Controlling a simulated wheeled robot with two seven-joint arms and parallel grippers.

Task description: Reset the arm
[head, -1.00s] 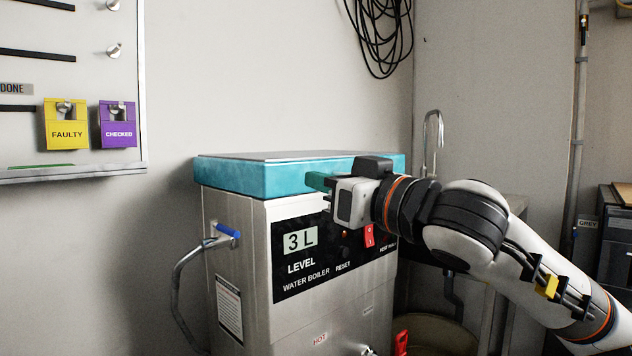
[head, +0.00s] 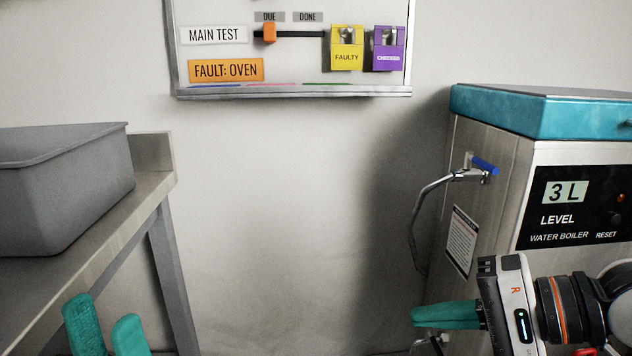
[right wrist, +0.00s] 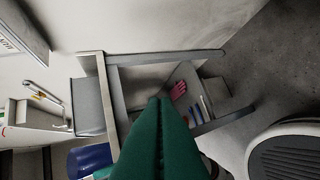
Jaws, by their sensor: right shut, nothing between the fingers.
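My right gripper (head: 445,314) comes in from the right in the head view, low in front of the water boiler (head: 488,235). Its green fingers are together and empty, pointing left. The right wrist view shows the same closed green fingers (right wrist: 158,120) over open space. My left gripper (head: 105,325) shows only its two green fingertips at the bottom left of the head view. They are spread apart with nothing seen between them; the rest of it is out of frame.
A grey bin (head: 65,190) stands on a table (head: 152,180) at the left. A whiteboard (head: 215,12) hangs on the wall, with yellow (head: 347,55) and purple (head: 388,57) tags. The boiler's side pipe (head: 422,205) juts out near my right gripper. The gap between table and boiler is clear.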

